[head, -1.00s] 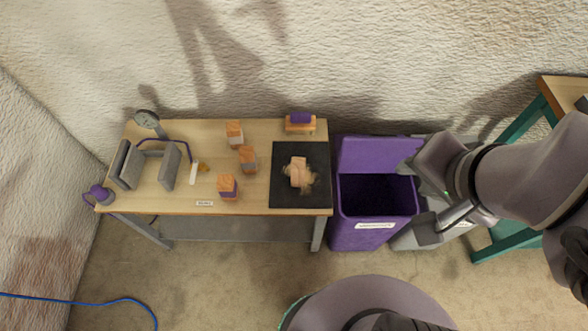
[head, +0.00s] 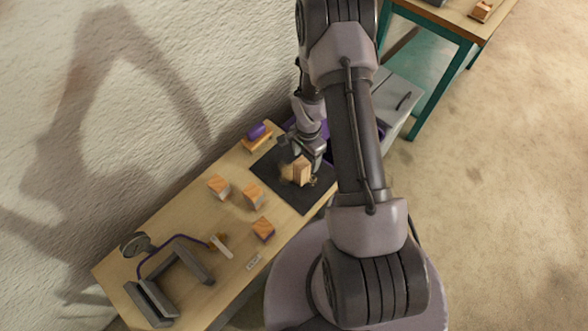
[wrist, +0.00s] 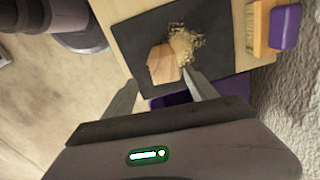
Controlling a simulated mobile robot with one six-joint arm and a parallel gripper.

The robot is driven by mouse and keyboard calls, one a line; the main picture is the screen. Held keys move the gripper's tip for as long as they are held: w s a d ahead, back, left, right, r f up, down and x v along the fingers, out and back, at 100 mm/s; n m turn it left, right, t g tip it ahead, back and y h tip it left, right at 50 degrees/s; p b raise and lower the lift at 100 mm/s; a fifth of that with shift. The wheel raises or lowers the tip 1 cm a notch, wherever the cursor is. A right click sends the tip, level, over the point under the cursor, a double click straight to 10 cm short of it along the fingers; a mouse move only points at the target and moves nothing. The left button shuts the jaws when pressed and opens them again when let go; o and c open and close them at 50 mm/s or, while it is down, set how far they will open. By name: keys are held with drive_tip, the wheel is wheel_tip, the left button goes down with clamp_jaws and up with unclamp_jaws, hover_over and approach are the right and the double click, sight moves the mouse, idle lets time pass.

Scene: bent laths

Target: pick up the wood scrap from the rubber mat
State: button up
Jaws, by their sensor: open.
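The wood scrap (head: 301,171) is a pale wooden block on the black rubber mat (head: 307,200), beside a small heap of sawdust. In the wrist view the wood scrap (wrist: 163,64) lies on the mat (wrist: 132,36) just beyond the fingertips. My gripper (head: 307,152) is over the mat's far edge in the head view, close to the scrap. In the wrist view my gripper (wrist: 162,85) has its two fingers spread wide with nothing between them. The arm hides part of the mat's right side in the head view.
Several wood blocks (head: 253,196) stand on the table left of the mat. A purple-topped wooden piece (head: 257,135) sits at the back edge. A grey bent frame (head: 178,275) is at the near left. A purple bin shows partly behind my arm.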

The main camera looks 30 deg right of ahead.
sight(305, 163)
wheel_tip(305, 163, down, 6)
drive_tip(key=shift+r+b, duration=0.15)
drive_tip(key=shift+b, duration=0.5)
drive_tip(key=f, duration=0.2)
drive_tip(key=f+b, duration=0.1)
drive_tip(key=a+f+b, duration=0.1)
drive_tip(key=f, duration=0.1)
drive_tip(key=shift+w+f, duration=0.3)
drive_tip(key=shift+w, duration=0.05)
drive_tip(key=shift+r, duration=0.15)
drive_tip(key=shift+c, duration=0.5)
clamp_jaws()
